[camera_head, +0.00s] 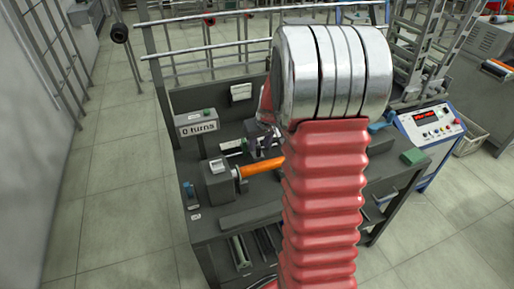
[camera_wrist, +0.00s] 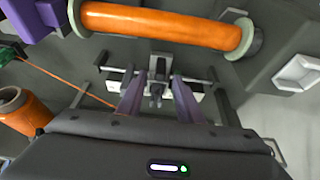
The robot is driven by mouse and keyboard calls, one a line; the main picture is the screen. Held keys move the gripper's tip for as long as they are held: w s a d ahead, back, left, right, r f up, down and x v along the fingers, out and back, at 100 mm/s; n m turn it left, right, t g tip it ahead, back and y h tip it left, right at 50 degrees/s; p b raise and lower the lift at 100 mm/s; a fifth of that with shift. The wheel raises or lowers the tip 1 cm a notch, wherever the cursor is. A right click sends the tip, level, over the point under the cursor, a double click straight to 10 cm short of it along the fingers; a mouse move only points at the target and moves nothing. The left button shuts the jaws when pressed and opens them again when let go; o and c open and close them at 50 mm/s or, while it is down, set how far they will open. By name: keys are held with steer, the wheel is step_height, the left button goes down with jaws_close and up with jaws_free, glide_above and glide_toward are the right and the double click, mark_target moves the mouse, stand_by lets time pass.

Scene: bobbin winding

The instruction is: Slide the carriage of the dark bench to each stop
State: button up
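The dark bench (camera_head: 210,228) stands in the middle of the head view, with an orange bobbin (camera_head: 262,167) on its winder (camera_head: 218,178). A counter sign (camera_head: 197,127) reads "0 turns". In the wrist view the orange bobbin (camera_wrist: 165,24) crosses the top. Below it, a small grey carriage (camera_wrist: 157,78) sits on a thin rail (camera_wrist: 115,69). My gripper (camera_wrist: 158,88) is open, its purple fingers on either side of the carriage's upright part. A gap seems to show on both sides; contact is unclear. In the head view my arm hides much of the bench's right half.
An orange spool (camera_wrist: 20,108) stands at the left of the wrist view, with an orange strand running near it. A green block (camera_head: 413,157) lies at the bench's right end. A control console (camera_head: 430,124) stands beyond it. Open tiled floor (camera_head: 120,190) lies left of the bench.

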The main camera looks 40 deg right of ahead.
mark_target(258, 147)
steer(key=shift+x, duration=1.6)
steer(key=shift+c, duration=0.2)
jaws_close()
